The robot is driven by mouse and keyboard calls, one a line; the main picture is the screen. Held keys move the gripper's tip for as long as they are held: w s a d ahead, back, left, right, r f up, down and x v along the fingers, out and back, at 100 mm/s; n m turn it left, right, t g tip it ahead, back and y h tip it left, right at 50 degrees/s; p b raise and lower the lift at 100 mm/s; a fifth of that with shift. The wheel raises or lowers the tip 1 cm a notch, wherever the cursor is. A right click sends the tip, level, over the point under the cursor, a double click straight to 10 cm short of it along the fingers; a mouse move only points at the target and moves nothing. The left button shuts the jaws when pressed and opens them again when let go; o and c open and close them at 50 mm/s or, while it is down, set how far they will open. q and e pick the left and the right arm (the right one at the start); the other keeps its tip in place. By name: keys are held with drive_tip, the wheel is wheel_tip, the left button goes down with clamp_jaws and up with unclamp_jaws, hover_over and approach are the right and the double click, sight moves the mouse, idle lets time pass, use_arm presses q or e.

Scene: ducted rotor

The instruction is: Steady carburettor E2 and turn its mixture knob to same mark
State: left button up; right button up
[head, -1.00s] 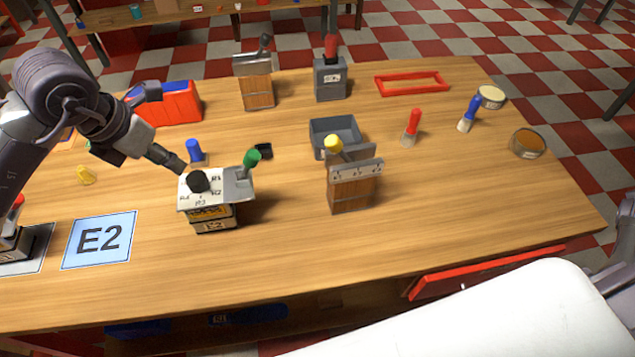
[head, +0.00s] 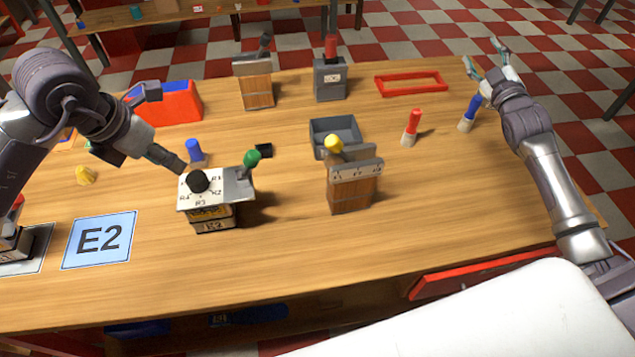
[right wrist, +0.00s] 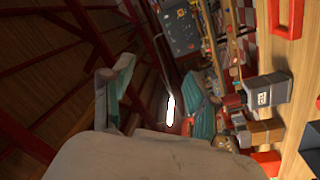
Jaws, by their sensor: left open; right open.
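Carburettor E2 (head: 212,213) stands upright on the table, left of centre, labelled E2 on its front. Its pale top plate carries a round black mixture knob (head: 199,180) ringed by marks R1 to R4. I cannot tell which mark the knob points at. A green-handled lever (head: 252,158) rises at its right side. My left gripper (head: 171,129) is open behind and left of the carburettor; its nearer fingertip is close to the plate's back left edge. My right gripper (head: 484,59) is open and empty, raised at the table's far right corner; its fingers show in the right wrist view (right wrist: 155,98).
A blue E2 card (head: 99,240) lies at the front left. A wooden block with a yellow-knobbed lever (head: 352,190) stands right of the carburettor, near a grey bin (head: 336,137). A blue-handled piece (head: 194,151) stands behind it. The front middle of the table is clear.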

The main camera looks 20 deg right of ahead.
drive_tip(key=s+a+r+n+y, duration=0.25)
drive_tip(key=a+y, duration=0.45)
drive_tip(key=a, duration=0.8)
drive_tip(key=s+a+r+n+y, duration=0.1)
drive_tip(key=a+r+n+y, duration=0.15)
drive_tip(key=a+y, duration=0.85)
drive_tip(key=s+a+f+m+g, duration=0.1)
drive_tip(key=s+a+f+g, duration=0.1)
drive_tip(key=s+a, duration=0.5)
drive_tip(key=s+a+f+m+g, duration=0.15)
drive_tip(key=s+a, duration=0.25)
drive_tip(key=a, duration=0.8)
drive_tip(key=m+g+h, duration=0.2)
drive_tip(key=m, duration=0.4)
approach(253, 154)
drive_tip(key=shift+n, duration=0.25)
drive_tip(key=x, duration=0.6)
drive_tip(key=f+x, duration=0.1)
drive_tip(key=x, duration=0.3)
clamp_jaws()
